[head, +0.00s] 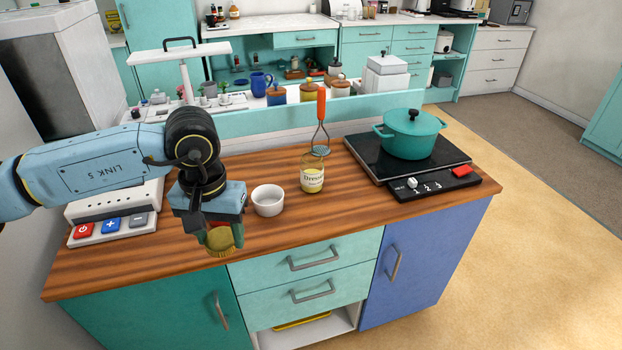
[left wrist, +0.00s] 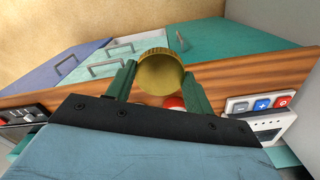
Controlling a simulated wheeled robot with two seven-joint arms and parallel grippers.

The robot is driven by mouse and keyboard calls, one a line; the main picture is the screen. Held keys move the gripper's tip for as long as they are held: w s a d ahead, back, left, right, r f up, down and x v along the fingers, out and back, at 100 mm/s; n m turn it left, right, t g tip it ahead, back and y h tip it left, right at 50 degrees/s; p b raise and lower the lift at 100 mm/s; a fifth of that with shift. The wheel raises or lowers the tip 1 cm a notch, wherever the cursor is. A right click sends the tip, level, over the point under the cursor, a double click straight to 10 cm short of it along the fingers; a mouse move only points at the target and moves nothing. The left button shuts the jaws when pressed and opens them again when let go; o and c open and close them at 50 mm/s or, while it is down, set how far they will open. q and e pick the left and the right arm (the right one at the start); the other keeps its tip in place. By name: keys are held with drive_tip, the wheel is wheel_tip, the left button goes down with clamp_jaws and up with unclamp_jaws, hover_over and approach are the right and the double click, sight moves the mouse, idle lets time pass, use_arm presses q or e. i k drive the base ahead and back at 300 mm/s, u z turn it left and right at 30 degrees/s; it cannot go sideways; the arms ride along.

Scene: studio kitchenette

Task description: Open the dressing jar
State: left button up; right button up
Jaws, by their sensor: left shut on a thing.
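The dressing jar (head: 312,180) stands upright on the wooden counter, right of the white bowl. It is clear glass with a pale label and yellow contents, and no lid shows on its top. My left gripper (head: 220,238) is left of the jar, near the counter's front edge, pointing down. It is shut on a round gold lid (head: 222,245). In the left wrist view the lid (left wrist: 162,69) sits between the green fingers of my left gripper (left wrist: 160,82). My right gripper is not in view.
A small white bowl (head: 268,200) stands between gripper and jar. A red-handled masher (head: 321,108) overlaps the jar's top in the picture; I cannot tell whether they touch. A teal pot (head: 409,134) is on the black hob (head: 365,152). A white appliance with buttons (head: 110,226) is at left.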

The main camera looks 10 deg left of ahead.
sight(312, 162)
drive_tip(key=z, duration=0.15)
drive_tip(key=i, duration=1.1)
drive_tip(key=u, duration=0.4)
